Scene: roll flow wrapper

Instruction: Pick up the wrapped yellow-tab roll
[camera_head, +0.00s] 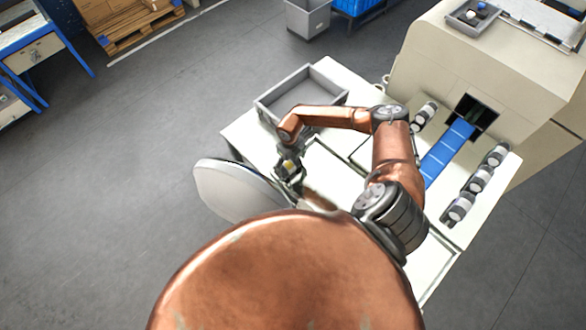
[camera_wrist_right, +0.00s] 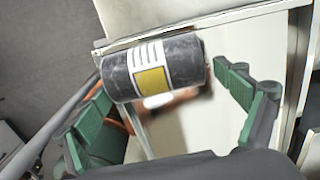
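The wrapped yellow-tab roll (camera_wrist_right: 180,67) is dark with a white striped label and a yellow patch. In the right wrist view it lies across the space between the fingertips of my right gripper (camera_wrist_right: 160,80). The fingers, with green pads, are spread wide, one near each end of the roll. I cannot tell whether either finger touches it. In the head view my right gripper (camera_head: 289,174) is over the near left side of the white table, and a small yellow spot of the roll (camera_head: 290,165) shows there; the rest is hidden. My left gripper is out of view.
A grey open bin (camera_head: 268,106) stands on the table's far left corner. My right arm covers much of the table.

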